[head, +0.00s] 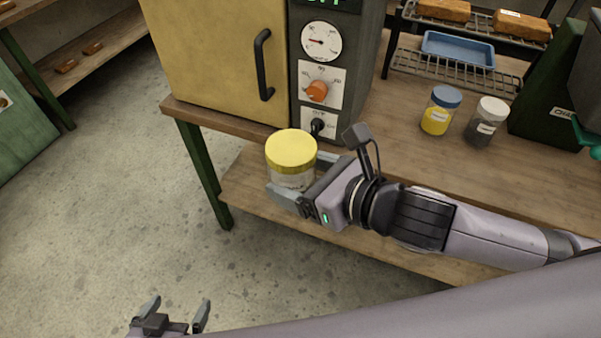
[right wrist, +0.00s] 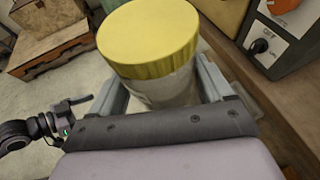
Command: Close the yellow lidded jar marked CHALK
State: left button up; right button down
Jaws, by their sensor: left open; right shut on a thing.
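The yellow-lidded jar (head: 291,160) has a clear body and a ribbed yellow lid that sits on its top. No CHALK marking is readable on it. My right gripper (head: 302,178) is shut around the jar's body, below the lid, and holds it upright in front of the bench edge. In the right wrist view the yellow lid (right wrist: 148,38) and jar body (right wrist: 165,88) show between the two fingers (right wrist: 165,85). I cannot tell whether the lid is fully tight. My left gripper (head: 178,314) is open and empty over the floor at the lower left.
A yellow oven (head: 215,55) with a black handle and control panel stands on the wooden bench (head: 400,150). A blue-lidded jar (head: 441,110) and a white-lidded jar (head: 487,121) stand at its right. A wire rack holds a blue tray (head: 458,50). The floor at left is clear.

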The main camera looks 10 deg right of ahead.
jog(key=shift+r, duration=0.1)
jog(key=w+d+f+m+t+h, duration=0.1)
jog(key=d+m+h, duration=0.7)
jog(key=d, duration=0.8)
jog(key=shift+w+t+h, duration=0.4)
jog(key=shift+w+t, duration=0.1)
jog(key=shift+t, duration=0.6)
jog(key=shift+a, duration=0.1)
